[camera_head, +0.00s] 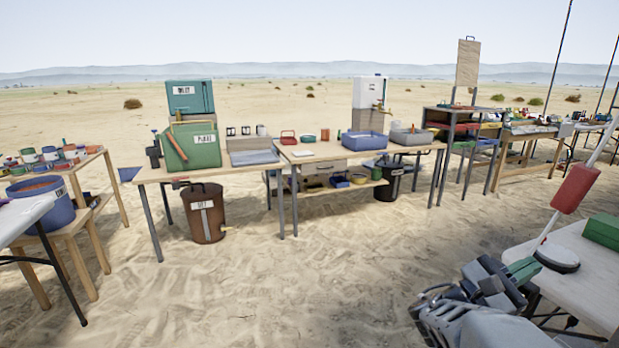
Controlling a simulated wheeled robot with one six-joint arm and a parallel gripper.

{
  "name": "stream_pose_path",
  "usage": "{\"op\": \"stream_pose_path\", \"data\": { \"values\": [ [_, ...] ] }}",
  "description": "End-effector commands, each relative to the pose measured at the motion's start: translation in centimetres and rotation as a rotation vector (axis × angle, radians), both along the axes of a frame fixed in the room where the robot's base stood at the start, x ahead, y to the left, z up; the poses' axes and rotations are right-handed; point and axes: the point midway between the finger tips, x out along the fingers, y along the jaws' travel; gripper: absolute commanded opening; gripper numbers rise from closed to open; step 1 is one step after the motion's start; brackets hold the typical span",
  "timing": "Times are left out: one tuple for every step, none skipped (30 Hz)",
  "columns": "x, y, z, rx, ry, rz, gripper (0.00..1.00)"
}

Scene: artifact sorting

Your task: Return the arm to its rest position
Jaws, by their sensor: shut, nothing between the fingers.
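My gripper (524,270) is at the lower right, at the end of my grey and black arm, by the near edge of the pale right-hand table (585,282). Its greenish fingers are small in this view; they are shut with nothing between them. The arm is bent low in the picture corner, and part of it is cut off by the bottom edge.
A device with a white disc (557,256) and a red box (574,189) on a pole stands close beyond my gripper. A green box (602,231) is at the right. Work tables with bins (191,145) stand farther back across open sand (290,285).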

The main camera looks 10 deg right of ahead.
Motion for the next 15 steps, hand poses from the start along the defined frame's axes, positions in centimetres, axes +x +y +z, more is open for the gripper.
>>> {"op": "stream_pose_path", "data": {
  "values": [
    [-0.8, -0.1, 2.2, 0.089, -0.052, -0.01, 0.0],
    [-1.3, -0.1, 2.5, 0.153, -0.089, -0.02, 0.0],
    [-2.1, -0.1, 2.8, 0.249, -0.144, -0.032, 0.0],
    [-2.6, 0.0, 2.9, 0.322, -0.191, -0.04, 0.0],
    [-3.1, 0.2, 2.9, 0.399, -0.239, -0.049, 0.0],
    [-3.6, 0.7, 2.7, 0.501, -0.306, -0.06, 0.0],
    [-3.9, 1.2, 2.6, 0.579, -0.357, -0.066, 0.0],
    [-4.2, 1.8, 2.5, 0.656, -0.411, -0.075, 0.0],
    [-4.5, 2.7, 2.3, 0.759, -0.485, -0.082, 0.0],
    [-4.6, 3.6, 2.1, 0.837, -0.541, -0.09, 0.0],
    [-4.6, 4.5, 2.0, 0.913, -0.598, -0.097, 0.0],
    [-4.6, 5.9, 2.0, 1.014, -0.675, -0.109, 0.0],
    [-4.5, 7.1, 2.0, 1.089, -0.735, -0.118, 0.0],
    [-4.4, 8.3, 2.0, 1.162, -0.792, -0.128, 0.0],
    [-4.1, 10.0, 2.3, 1.256, -0.869, -0.142, 0.0]
  ]
}}
